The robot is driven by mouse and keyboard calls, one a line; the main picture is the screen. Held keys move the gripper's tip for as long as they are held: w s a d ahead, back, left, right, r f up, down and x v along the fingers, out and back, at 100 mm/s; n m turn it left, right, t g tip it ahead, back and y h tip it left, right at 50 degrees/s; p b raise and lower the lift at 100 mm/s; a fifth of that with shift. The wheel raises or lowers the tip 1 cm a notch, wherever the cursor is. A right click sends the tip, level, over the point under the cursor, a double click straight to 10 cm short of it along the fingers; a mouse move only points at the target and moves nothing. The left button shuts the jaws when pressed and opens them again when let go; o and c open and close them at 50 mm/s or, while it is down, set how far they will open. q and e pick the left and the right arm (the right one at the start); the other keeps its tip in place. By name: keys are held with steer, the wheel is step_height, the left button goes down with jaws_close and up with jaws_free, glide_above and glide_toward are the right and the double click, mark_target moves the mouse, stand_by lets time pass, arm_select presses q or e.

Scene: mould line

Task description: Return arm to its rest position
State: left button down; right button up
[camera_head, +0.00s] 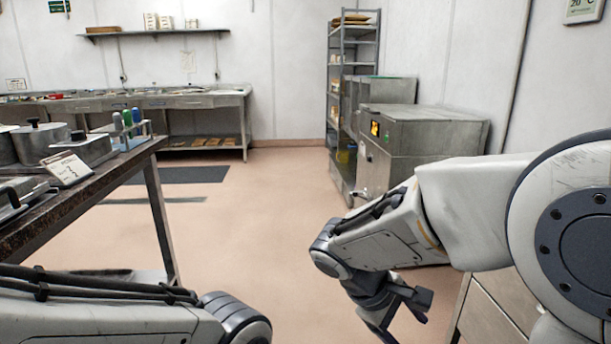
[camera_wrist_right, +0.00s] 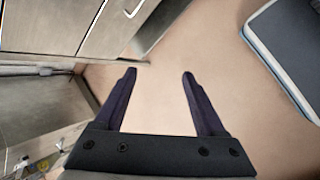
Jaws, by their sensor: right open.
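My right arm (camera_head: 390,232) comes in from the right in the head view and bends downward. Its gripper (camera_head: 405,318) hangs low over the floor near the bottom edge. In the right wrist view the right gripper (camera_wrist_right: 160,78) has its two dark fingers spread apart, with only bare floor showing between them. My left arm (camera_head: 120,312) shows at the bottom left of the head view. Its gripper is out of the picture.
A dark worktop (camera_head: 95,182) with pots and a rack of bottles stands at left. A steel machine (camera_head: 425,135) and a shelf rack (camera_head: 354,50) stand behind my right arm. A drawer cabinet (camera_head: 490,312) is close at right. The middle floor (camera_head: 250,215) is clear.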

steer(key=s+a+f+m+y, duration=0.1)
steer(key=s+a+f+y, duration=0.2)
steer(key=s+a+y, duration=0.85)
steer(key=s+r+h+p, duration=0.1)
steer(key=s+r+p, duration=0.1)
steer(key=r+p, duration=1.3)
steer(key=s+a+r+h+p, duration=0.1)
steer(key=s+r+h+p, duration=0.1)
steer(key=r+p, duration=1.3)
steer(key=shift+s+a+r+g+p, duration=0.25)
steer(key=shift+s+r+g+p, duration=0.1)
steer(key=shift+g+p, duration=0.1)
steer(key=shift+h, duration=0.25)
steer(key=shift+c, duration=0.3)
